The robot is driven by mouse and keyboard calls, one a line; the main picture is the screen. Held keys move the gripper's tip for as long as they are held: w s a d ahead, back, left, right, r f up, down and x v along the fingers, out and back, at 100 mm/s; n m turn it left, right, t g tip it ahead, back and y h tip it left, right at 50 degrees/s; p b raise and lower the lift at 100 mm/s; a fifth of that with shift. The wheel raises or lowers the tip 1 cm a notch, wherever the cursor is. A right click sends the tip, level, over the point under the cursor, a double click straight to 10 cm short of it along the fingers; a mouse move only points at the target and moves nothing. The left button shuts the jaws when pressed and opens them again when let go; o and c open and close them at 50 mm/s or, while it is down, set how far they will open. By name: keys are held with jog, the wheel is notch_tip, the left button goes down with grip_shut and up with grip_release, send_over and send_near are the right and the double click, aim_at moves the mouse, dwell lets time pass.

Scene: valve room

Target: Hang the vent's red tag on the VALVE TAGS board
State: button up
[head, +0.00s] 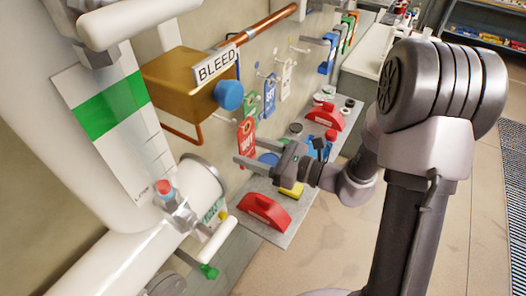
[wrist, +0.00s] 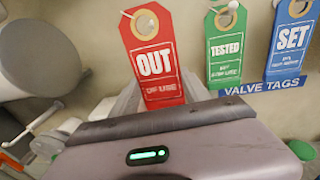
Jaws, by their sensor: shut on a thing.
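The red tag (wrist: 158,58) reads "OUT" and hangs upright with a brass eyelet at its top. A pale peg end shows at the eyelet; I cannot tell if it passes fully through. My gripper (head: 252,160) is shut on the tag's lower part, and its fingers also show in the wrist view (wrist: 152,100). The red tag also shows in the head view (head: 247,143). The VALVE TAGS label (wrist: 264,88) is to its right, below a green "TESTED" tag (wrist: 225,48) and a blue "SET" tag (wrist: 292,42).
A brass box marked BLEED (head: 180,85) with a blue knob (head: 229,95) is left of the tags. Below is a grey shelf (head: 285,215) with a red handled block (head: 264,211) and a yellow piece (head: 292,190). A white pipe (head: 110,240) fills the lower left.

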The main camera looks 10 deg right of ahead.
jog(key=shift+w, duration=0.35)
jog(key=shift+p+x, duration=0.3)
jog(key=shift+x, duration=0.9)
jog(key=shift+w+a+f+b, duration=0.2)
jog(key=shift+w+a+f, duration=0.15)
jog(key=shift+w+a, duration=0.25)
jog(key=shift+w+a+f+b, duration=0.2)
jog(key=shift+w+a+f, duration=0.2)
jog(key=shift+a, duration=0.25)
jog(key=shift+r, duration=0.1)
jog(key=o, duration=1.4)
